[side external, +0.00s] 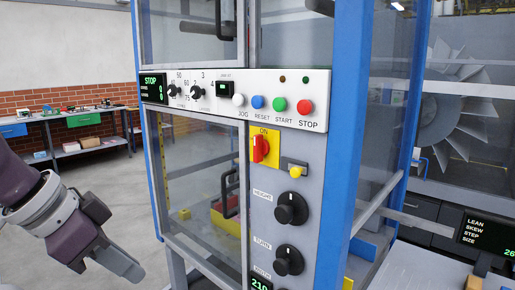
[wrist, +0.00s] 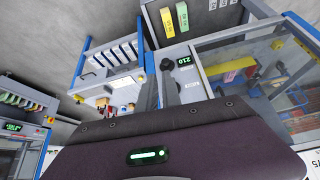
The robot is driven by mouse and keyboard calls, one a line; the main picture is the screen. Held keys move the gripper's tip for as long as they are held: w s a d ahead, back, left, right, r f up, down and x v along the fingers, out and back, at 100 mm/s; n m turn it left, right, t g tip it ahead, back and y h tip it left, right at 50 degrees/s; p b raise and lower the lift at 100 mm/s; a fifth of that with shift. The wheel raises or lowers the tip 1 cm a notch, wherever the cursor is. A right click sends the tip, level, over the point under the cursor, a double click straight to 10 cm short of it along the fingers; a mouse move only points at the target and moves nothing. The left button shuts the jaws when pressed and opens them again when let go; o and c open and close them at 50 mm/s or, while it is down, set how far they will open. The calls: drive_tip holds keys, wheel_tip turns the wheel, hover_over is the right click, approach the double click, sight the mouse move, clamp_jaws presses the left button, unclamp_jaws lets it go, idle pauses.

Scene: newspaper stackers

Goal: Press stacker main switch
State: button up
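The stacker main switch (side external: 261,149) is a red rotary handle on a yellow plate marked ON, on the grey front column of the stacker. Its handle stands upright. My gripper (side external: 122,264) is at the lower left in the side external view, left of the stacker and well apart from the switch. It points down and to the right, and nothing shows in it. Its finger gap cannot be made out. In the wrist view my dark purple wrist housing fills the lower middle, and I cannot clearly identify the switch.
Above the switch is a white panel with JOG, RESET, START (side external: 280,105) and STOP (side external: 305,107) buttons. A small yellow button (side external: 295,171) and black knobs (side external: 291,209) are nearby. A glass door (side external: 205,180) with a dark handle is left of the column.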

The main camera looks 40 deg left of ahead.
drive_tip(key=w+d+r+m+t, duration=0.1)
drive_tip(key=w, duration=0.2)
drive_tip(key=w+d+r+m+t+h, duration=0.1)
drive_tip(key=w, duration=0.2)
drive_tip(key=w+d+m, duration=0.1)
drive_tip(key=w+m, duration=0.1)
drive_tip(key=w, duration=0.1)
drive_tip(key=shift+d+r+t+h, duration=0.3)
drive_tip(key=shift+r+t+h, duration=0.1)
clamp_jaws()
drive_tip(key=w+a+r+m+t+y, duration=0.1)
drive_tip(key=w+r+m+t+y, duration=0.2)
drive_tip(key=w, duration=0.5)
drive_tip(key=w+a+r+m+t+y, duration=0.1)
drive_tip(key=w+r+m+t+y, duration=0.2)
drive_tip(key=w+m+t, duration=0.2)
drive_tip(key=w+m, duration=0.2)
drive_tip(key=w, duration=0.2)
drive_tip(key=shift+w+r+y, duration=0.2)
drive_tip(key=shift+r+y, duration=0.1)
drive_tip(key=shift+r, duration=0.05)
drive_tip(key=shift+w+a, duration=0.1)
